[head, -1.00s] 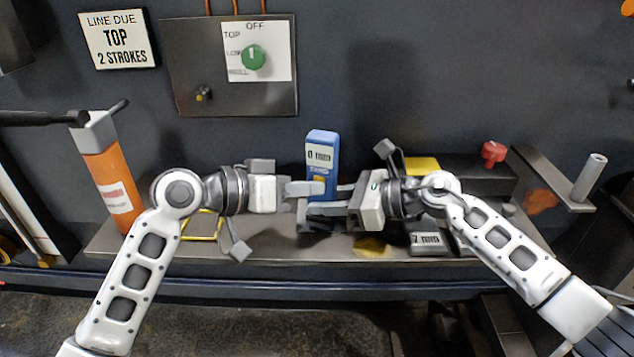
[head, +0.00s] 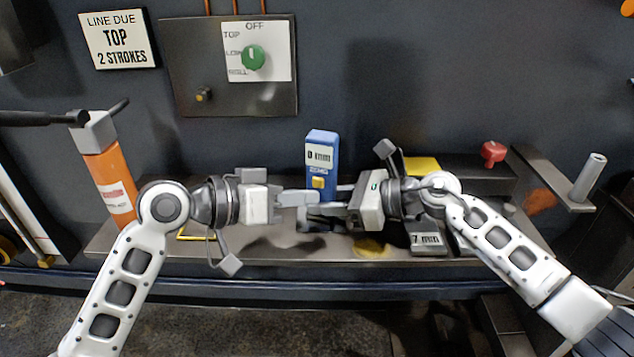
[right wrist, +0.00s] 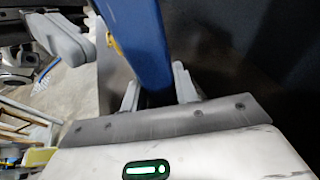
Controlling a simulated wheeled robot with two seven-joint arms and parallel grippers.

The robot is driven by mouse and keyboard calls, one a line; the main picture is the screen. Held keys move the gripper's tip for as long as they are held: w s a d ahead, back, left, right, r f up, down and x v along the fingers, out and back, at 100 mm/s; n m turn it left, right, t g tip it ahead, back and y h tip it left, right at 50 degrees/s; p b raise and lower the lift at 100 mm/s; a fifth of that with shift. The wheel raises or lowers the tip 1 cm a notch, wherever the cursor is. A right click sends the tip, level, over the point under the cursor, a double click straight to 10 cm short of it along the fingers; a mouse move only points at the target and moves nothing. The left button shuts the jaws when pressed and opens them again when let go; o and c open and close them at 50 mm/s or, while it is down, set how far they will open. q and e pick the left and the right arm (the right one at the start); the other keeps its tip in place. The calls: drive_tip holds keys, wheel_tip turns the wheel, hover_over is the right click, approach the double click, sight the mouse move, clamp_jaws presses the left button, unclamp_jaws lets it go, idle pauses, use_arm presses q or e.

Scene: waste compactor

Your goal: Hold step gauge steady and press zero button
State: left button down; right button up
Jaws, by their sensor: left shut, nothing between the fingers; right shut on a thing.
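The blue step gauge (head: 321,150) stands upright on the metal shelf, with a display that appears to read 0 mm and a yellow zero button (head: 318,183) below it. My right gripper (head: 335,199) is shut on the gauge's lower body; the gauge also shows between its fingers in the right wrist view (right wrist: 140,45). My left gripper (head: 312,199) is shut and empty, in front of the gauge and a little below the button, which is in plain sight. The left fingertips also show in the right wrist view (right wrist: 65,35), apart from the gauge. The gauge's foot is partly hidden.
The metal shelf (head: 290,250) holds a block marked 7 mm (head: 427,240) to the right. An orange cylinder (head: 110,183) stands at left, a red knob (head: 493,152) at right. A panel with a green dial (head: 253,57) is on the wall behind.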

use_arm(q)
drive_tip(key=s, duration=0.2)
drive_tip(key=s+a, duration=0.1)
drive_tip(key=s, duration=0.1)
drive_tip(key=shift+s+a, duration=0.1)
drive_tip(key=shift+a, duration=0.1)
idle(1.2)
use_arm(e)
drive_tip(key=o, duration=0.8)
